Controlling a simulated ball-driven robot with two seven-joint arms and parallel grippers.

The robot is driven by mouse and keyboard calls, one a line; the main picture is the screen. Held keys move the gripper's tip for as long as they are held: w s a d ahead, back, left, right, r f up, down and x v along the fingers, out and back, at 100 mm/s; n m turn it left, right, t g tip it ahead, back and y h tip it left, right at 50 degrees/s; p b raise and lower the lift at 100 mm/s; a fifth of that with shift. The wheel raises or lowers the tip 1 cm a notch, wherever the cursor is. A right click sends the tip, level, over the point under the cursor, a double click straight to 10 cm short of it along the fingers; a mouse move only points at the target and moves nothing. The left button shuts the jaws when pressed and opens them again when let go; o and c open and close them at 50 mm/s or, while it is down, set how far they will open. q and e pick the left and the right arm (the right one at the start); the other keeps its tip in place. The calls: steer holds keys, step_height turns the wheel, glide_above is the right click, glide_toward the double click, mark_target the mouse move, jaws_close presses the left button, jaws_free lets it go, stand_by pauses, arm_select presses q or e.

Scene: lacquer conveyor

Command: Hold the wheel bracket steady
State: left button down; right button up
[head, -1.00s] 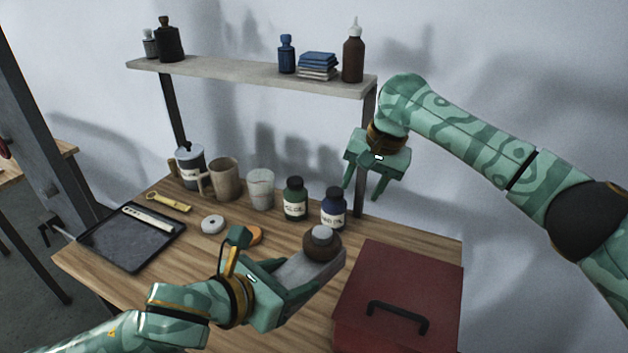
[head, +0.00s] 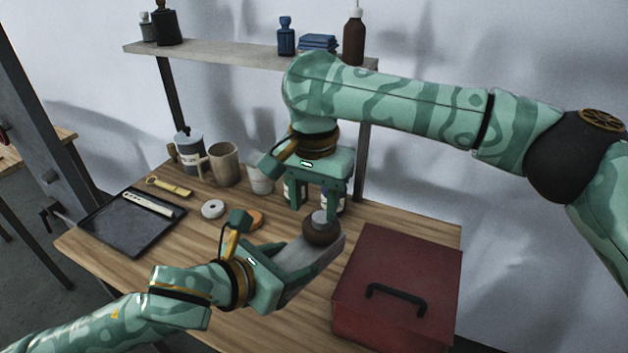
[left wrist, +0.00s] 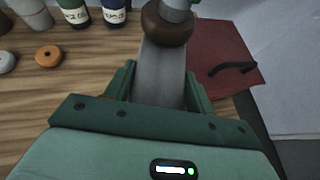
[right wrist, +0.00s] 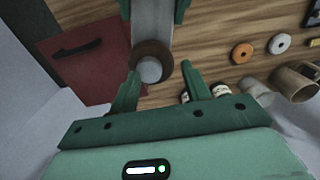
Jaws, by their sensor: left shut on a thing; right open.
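The wheel bracket is a grey bar (left wrist: 160,75) with a brown wheel (head: 322,233) and a grey hub cap (head: 320,217) at its far end. My left gripper (left wrist: 158,85) is shut on the grey bar and holds it above the table; its fingers lie on both sides of the bar in the left wrist view. My right gripper (right wrist: 157,75) is open, fingers pointing down, just above the hub.
A red box (head: 400,275) with a black handle stands close on the right. Bottles, mugs (head: 223,163), a white ring (head: 213,208), an orange ring (head: 255,218) and a dark tray (head: 125,238) are on the wooden table. A shelf (head: 230,60) runs behind my right arm.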

steer(key=shift+f, duration=0.6)
steer(key=shift+s+a, duration=0.1)
jaws_close()
